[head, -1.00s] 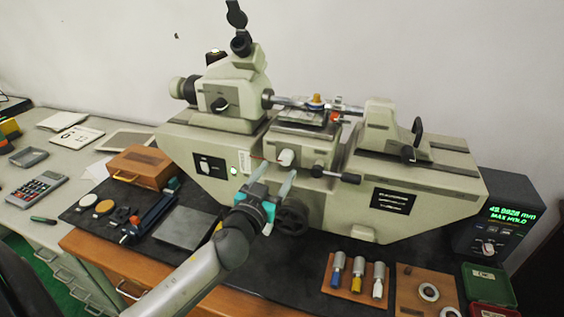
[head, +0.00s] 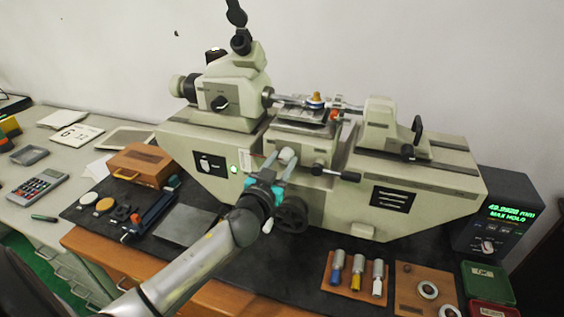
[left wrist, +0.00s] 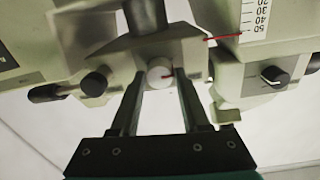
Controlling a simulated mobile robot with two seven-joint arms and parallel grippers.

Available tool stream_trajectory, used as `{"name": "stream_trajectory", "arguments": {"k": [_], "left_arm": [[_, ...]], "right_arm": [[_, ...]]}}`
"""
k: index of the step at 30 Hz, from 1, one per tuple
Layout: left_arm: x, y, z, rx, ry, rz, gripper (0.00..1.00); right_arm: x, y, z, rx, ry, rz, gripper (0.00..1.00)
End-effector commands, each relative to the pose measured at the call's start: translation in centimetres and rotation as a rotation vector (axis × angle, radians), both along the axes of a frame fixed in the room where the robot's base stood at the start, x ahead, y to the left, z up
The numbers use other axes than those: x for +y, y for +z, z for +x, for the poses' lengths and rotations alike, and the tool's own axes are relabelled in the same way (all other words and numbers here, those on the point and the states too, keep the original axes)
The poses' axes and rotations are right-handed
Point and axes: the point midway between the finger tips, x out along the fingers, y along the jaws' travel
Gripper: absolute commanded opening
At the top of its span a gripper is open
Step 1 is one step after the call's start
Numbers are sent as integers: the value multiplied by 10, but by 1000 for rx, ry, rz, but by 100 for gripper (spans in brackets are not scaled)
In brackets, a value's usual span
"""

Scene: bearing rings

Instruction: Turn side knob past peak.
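The pale round side knob (head: 288,155) sits on the front of the measuring machine (head: 335,190), below its small stage. My left gripper (head: 280,161) reaches up to the knob from the front. In the left wrist view its two dark fingers (left wrist: 159,77) stand open, one on each side of the knob, with the tips close to its rim. I cannot tell whether they touch it. My right gripper is not in view.
A readout box (head: 490,226) with green digits and "MAX HOLD" stands at the right. A dark handwheel (head: 291,215) is just below my left gripper. A lever with a black grip (head: 345,175) projects right of the knob. Plugs and rings lie on boards at the front right.

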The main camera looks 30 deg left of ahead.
Motion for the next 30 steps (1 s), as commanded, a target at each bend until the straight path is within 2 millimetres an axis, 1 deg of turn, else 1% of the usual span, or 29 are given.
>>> {"name": "stream_trajectory", "arguments": {"k": [1, 9, 11, 12, 23, 30], "left_arm": [[0, 0, 0, 0, 0, 0, 39], [0, 0, 0, 0, 0, -1, 8], [0, 0, 0, 0, 0, -1, 2], [0, 0, 0, 0, 0, -1, 0], [0, 0, 0, 6, 0, 20, 0], [0, 0, 0, 32, 1, 126, 0]], "right_arm": [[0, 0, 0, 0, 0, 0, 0], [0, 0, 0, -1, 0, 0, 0], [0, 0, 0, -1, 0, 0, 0], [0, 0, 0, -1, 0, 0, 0], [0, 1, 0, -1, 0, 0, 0], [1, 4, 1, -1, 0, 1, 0]]}}
